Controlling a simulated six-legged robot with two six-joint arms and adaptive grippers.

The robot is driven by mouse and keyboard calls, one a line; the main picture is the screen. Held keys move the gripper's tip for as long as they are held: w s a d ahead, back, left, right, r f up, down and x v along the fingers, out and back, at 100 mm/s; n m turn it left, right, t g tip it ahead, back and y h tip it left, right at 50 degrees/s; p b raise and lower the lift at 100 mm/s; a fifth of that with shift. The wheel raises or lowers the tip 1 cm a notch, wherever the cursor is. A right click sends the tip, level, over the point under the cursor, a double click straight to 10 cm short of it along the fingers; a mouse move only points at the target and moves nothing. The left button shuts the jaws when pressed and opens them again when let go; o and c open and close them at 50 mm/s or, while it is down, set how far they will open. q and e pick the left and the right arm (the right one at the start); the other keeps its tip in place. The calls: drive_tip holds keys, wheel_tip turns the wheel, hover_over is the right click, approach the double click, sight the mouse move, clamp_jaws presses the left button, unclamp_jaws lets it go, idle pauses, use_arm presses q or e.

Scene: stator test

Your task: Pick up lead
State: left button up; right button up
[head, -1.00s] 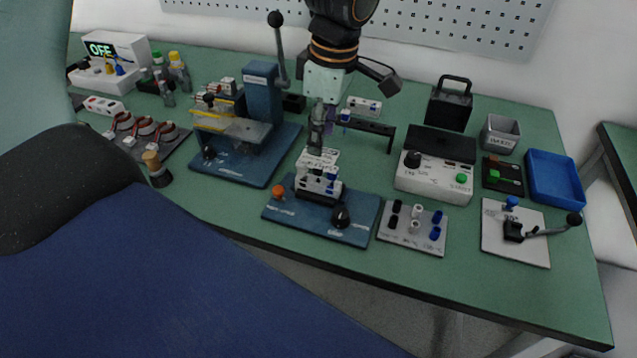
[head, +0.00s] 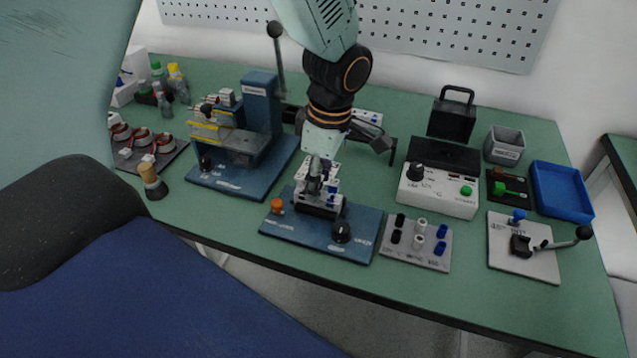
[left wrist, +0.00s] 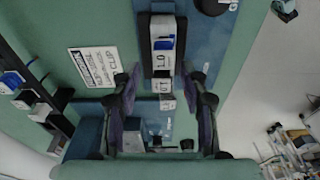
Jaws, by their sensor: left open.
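No lead shows clearly as a loose cable. A white block with blue parts (head: 308,195) sits in a black holder on a blue fixture base (head: 350,228); it also shows in the left wrist view (left wrist: 163,30). My left gripper (head: 317,178) points down at this block in the head view and hides part of it. In the left wrist view the two fingers of my left gripper (left wrist: 160,88) are apart, on either side of the block's near end. I cannot tell whether they touch it. My right gripper is not in view.
A blue press (head: 262,105) stands left of my gripper. A black rack (head: 375,135) stands behind. A plate with several coloured posts (head: 418,243), a white tester (head: 440,190) and a blue tray (head: 560,190) are to the right. Green table surface is bare between them.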

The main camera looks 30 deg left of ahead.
use_arm(q)
drive_tip(key=shift+s+d+r, duration=0.1)
drive_tip(key=shift+s+r, duration=0.05)
drive_tip(key=shift+s, duration=0.05)
drive_tip(key=shift+c, duration=1.4)
drive_tip(key=shift+w, duration=0.15)
drive_tip(key=c, duration=0.5)
drive_tip(key=shift+c, duration=0.6)
clamp_jaws()
drive_tip(key=shift+r, duration=0.25)
wheel_tip(320, 180, up, 9)
drive_tip(key=shift+f+p, duration=0.2)
drive_tip(key=shift+p, duration=0.85)
drive_tip(key=shift+r, duration=0.4)
